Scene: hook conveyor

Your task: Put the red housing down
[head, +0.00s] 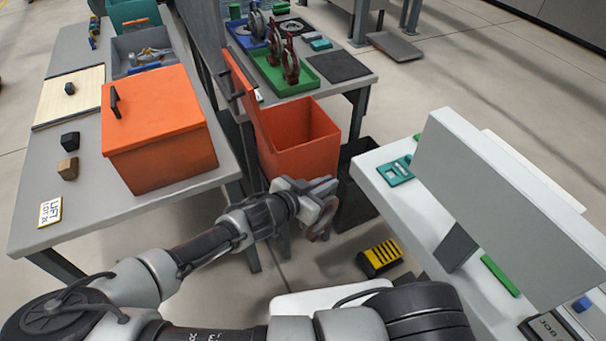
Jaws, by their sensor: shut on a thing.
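My gripper (318,199) is in the middle of the head view, in the gap between the left table and the right white table, in front of the open orange bin (300,150). It is shut on a small dull reddish-brown curved part, the red housing (324,228), which hangs just below the fingers. The fingers hide most of it. Similar dark red parts (290,62) stand upright in a green tray (285,75) on the back table.
The left table (100,205) holds a closed orange box (160,135), dark and brown blocks, and a label card. A dark bin (355,190) and a yellow-black block (380,258) stand on the floor. A grey upright panel (500,200) rises from the right table (400,205).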

